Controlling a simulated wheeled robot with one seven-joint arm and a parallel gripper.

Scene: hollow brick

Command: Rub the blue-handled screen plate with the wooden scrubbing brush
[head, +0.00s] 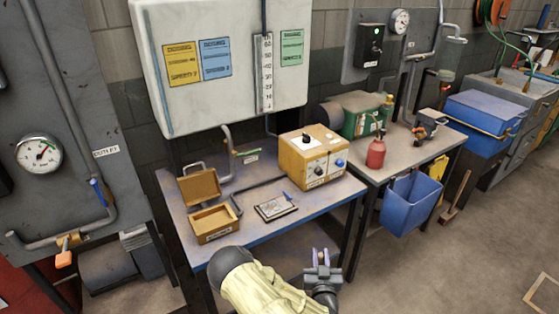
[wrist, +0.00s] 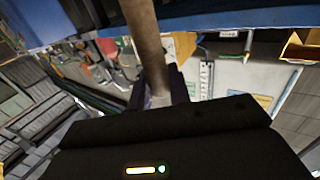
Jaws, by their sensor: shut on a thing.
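The screen plate (head: 272,209) lies flat on the near workbench, with its blue handle (head: 289,197) at its right side. My gripper (head: 322,257) is in front of the bench's front edge, below and right of the plate, and apart from it. In the wrist view my gripper (wrist: 160,92) is shut on a brown wooden shaft, which looks like the handle of the wooden scrubbing brush (wrist: 146,38). Only a small brown bit of it shows between the fingers in the head view. Its bristles are not visible.
On the bench (head: 262,229), an open wooden box (head: 213,222) stands left of the plate and a yellow control box (head: 312,157) behind it. A second bench to the right holds a red bottle (head: 376,153). A blue bucket (head: 411,203) hangs at its front.

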